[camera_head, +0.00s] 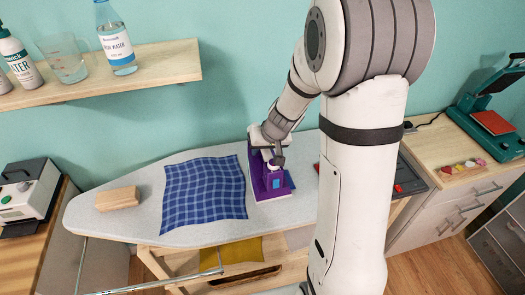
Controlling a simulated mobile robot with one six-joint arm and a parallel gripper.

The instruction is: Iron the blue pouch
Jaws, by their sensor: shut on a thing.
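My gripper (273,153) is shut on a purple iron (268,184) over the right half of the ironing board (130,220). The iron's lower end is at or close to the board; contact cannot be told. A small blue patch (290,179) shows at the iron's right edge. It may be part of the blue pouch, mostly hidden by the iron, but I cannot tell for sure. A blue checked cloth (204,190) lies spread with wavy edges on the board, just left of the iron.
A wooden block (117,199) sits on the board's left end. A yellow cloth (232,251) lies on the shelf below. My arm hides part of the board's right end. A wall shelf (160,68) with bottles is above left; a heat press (493,115) stands right.

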